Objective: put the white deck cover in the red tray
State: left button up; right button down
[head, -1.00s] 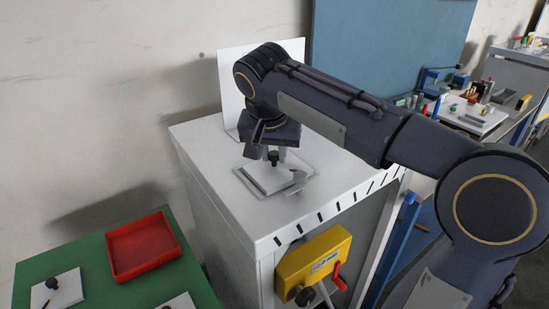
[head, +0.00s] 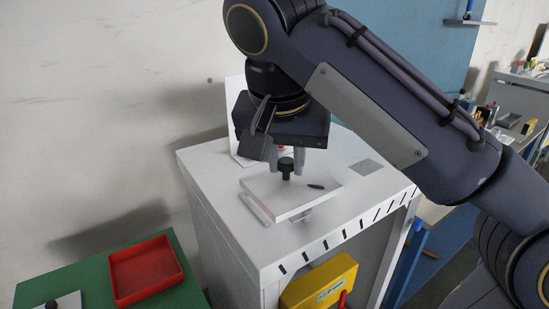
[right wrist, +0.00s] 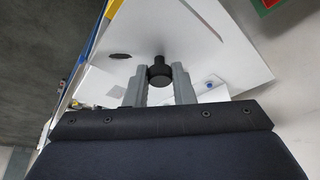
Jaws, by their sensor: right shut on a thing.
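The white deck cover (head: 280,190) is a flat square plate with a black knob (head: 286,166) and a small dark slot. My right gripper (head: 286,160) points down and is shut on the knob, with the plate hanging a little above the white cabinet top. In the right wrist view the knob (right wrist: 160,74) sits between the two grey fingers, with the white cover (right wrist: 205,45) beyond. The red tray (head: 147,268) lies empty on the green table at the lower left. My left gripper is not in view.
The white cabinet (head: 222,190) stands right of the green table (head: 193,294), with an upright white panel behind. A yellow box (head: 322,284) is on its front. Another white plate with a black knob (head: 52,303) lies left of the tray.

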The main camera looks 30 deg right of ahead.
aim_at(146, 270)
jog(key=j+u, duration=0.35)
jog(key=j, duration=0.3)
jog(key=i+j+u, duration=0.15)
jog(key=j+u, duration=0.25)
jog(key=j, duration=0.25)
